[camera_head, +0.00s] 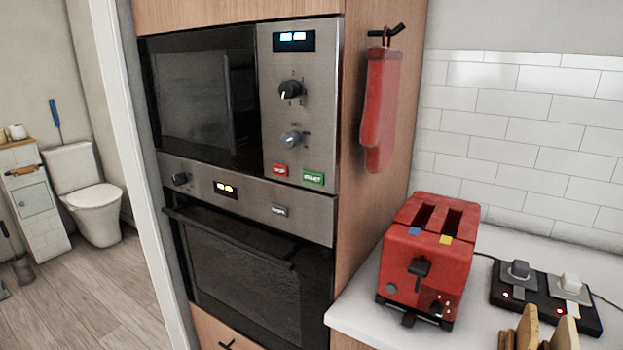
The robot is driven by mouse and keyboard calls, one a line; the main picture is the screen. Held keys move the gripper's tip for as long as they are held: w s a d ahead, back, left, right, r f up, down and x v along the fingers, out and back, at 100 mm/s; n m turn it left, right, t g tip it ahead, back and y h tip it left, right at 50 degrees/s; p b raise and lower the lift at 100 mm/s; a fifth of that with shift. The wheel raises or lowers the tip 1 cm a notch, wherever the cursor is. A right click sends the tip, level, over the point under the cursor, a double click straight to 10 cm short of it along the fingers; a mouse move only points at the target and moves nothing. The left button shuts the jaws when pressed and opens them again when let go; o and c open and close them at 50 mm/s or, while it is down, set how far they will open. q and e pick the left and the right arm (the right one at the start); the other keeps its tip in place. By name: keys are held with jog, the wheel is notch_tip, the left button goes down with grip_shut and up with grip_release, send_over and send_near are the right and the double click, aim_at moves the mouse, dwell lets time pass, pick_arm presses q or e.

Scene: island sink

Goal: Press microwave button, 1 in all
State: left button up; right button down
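The microwave (205,98) is built into a wooden cabinet, with its dark glass door shut. Its steel control panel (298,140) is on the right side, with a lit display (294,40) at the top and two knobs below. Near the bottom of the panel are a red button (280,169) and a green button (313,178). Both buttons are in plain sight and nothing touches them. Neither of my grippers shows in the head view.
An oven (245,270) is below the microwave. A red oven mitt (379,110) hangs on the cabinet side. A red toaster (428,258) and a black power strip (545,297) stand on the white counter (370,315). A toilet (85,190) is in the room at left.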

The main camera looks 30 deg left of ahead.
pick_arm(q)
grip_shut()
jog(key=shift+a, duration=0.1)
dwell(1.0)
